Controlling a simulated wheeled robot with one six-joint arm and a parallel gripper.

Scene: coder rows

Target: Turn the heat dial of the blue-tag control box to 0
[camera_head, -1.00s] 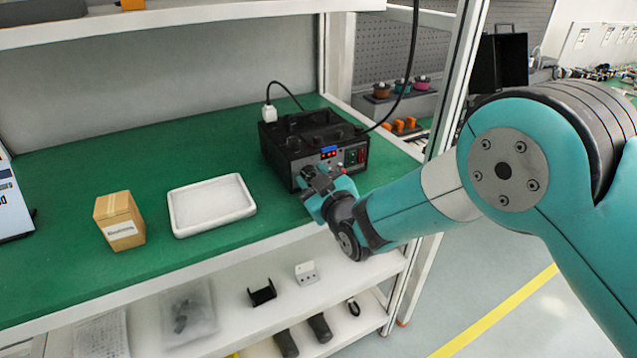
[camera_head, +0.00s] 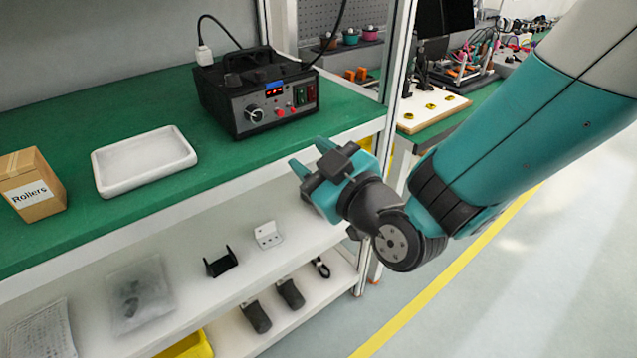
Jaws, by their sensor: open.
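The black control box (camera_head: 228,104) stands on the green bench top, near its right end. A blue tag (camera_head: 275,85) sits on its front above a red display (camera_head: 275,92). The heat dial (camera_head: 254,113) is a round knob at the lower left of the front panel; its exact setting is too small to read. My gripper (camera_head: 308,166) is open and empty, apart from the box. It is in front of the bench edge, to the lower right of the dial, and touches nothing that I can see.
A white tray (camera_head: 107,185) and a cardboard box labelled Rollers (camera_head: 32,190) stand on the green bench (camera_head: 215,153) at left. A rack post (camera_head: 398,75) rises right of the control box. A lower shelf (camera_head: 180,262) holds brackets and a bag. The floor at right is clear.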

